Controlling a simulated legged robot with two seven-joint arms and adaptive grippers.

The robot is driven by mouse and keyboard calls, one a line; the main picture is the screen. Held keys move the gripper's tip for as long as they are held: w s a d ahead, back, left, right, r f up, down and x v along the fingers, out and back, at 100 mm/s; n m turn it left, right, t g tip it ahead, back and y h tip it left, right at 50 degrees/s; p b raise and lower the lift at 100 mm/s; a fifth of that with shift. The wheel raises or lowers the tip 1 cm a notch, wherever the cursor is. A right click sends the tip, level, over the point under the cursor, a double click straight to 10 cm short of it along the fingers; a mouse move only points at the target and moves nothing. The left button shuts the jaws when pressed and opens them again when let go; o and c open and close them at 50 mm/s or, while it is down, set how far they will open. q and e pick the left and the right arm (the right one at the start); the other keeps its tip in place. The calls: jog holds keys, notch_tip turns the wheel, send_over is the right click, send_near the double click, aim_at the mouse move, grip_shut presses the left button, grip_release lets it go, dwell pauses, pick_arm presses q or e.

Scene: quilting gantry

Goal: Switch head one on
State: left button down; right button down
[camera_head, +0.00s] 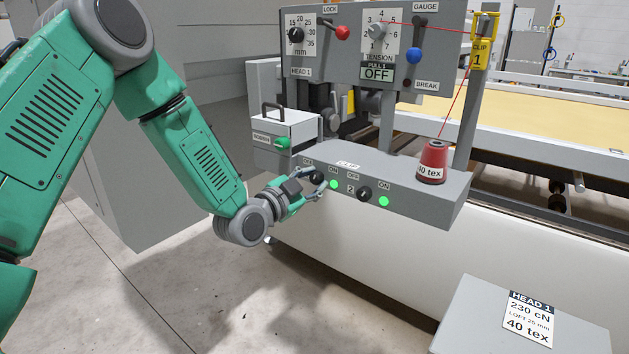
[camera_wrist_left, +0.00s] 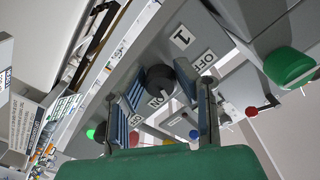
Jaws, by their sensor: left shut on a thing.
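The grey switch box (camera_head: 400,180) carries two black rotary knobs, each between OFF and ON labels. My left gripper (camera_head: 312,184) is shut on the left knob, marked 1; the knob (camera_head: 317,177) is partly hidden by the fingers. In the left wrist view the black knob (camera_wrist_left: 160,77) sits between the two blue-padded fingers (camera_wrist_left: 168,92), with the 1, OFF and ON labels around it. A lit green lamp (camera_head: 333,184) is beside it. The second knob (camera_head: 364,194) also has a lit green lamp (camera_head: 384,201). My right gripper is not in view.
Above is a panel (camera_head: 345,70) with dials, a red lever (camera_head: 342,32), a blue knob (camera_head: 414,56) and a display (camera_head: 377,74) reading OFF. A red thread cone (camera_head: 432,162) stands on the box.

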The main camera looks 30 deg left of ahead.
pick_arm(q)
jog(key=shift+m, duration=0.7)
jog(key=shift+f, duration=0.1)
jog(key=c, duration=1.3)
grip_release()
jog(key=shift+o, duration=0.2)
jog(key=shift+a, duration=0.1)
jog(key=s+a, duration=0.1)
jog(key=s, duration=1.1)
